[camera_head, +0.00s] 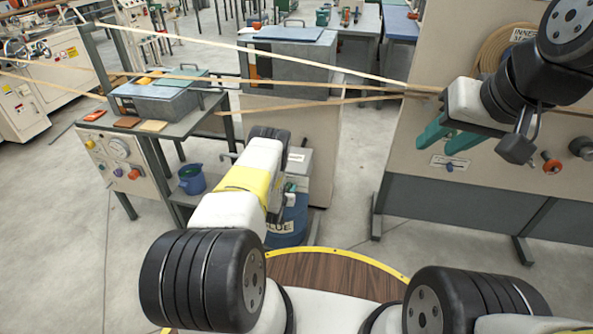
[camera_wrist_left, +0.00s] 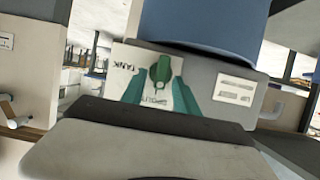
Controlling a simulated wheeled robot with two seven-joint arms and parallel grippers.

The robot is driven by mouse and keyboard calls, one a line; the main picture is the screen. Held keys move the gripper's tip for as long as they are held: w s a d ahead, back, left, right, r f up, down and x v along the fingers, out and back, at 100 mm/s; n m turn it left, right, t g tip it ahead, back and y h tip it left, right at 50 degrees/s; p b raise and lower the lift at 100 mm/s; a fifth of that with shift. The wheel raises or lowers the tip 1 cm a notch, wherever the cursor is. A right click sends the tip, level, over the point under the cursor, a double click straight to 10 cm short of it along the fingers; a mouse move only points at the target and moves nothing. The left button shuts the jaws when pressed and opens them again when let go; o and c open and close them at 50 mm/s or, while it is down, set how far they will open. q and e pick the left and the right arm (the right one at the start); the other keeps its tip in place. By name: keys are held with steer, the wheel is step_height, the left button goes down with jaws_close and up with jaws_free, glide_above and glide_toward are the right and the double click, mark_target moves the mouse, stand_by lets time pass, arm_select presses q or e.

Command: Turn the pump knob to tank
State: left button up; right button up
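The green pump knob (camera_wrist_left: 160,70) shows in the left wrist view on a white plate with the word TANK (camera_wrist_left: 125,65) to its left. A second word below it is partly hidden and hard to read. The knob's long grip stands roughly upright in this view, not lined up with TANK. My left gripper (camera_wrist_left: 160,92) is open, with one teal finger on each side below the knob; contact cannot be told. In the head view my left arm mostly hides the grey pump box (camera_head: 298,160). My right gripper (camera_head: 437,147) is open and empty before a beige panel.
A blue GLUE drum (camera_head: 290,222) stands under the pump box. A bench with a blue-green bucket (camera_head: 192,180) stands left. Paper strips cross above.

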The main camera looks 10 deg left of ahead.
arm_select(q)
jaws_close()
stand_by(0.3)
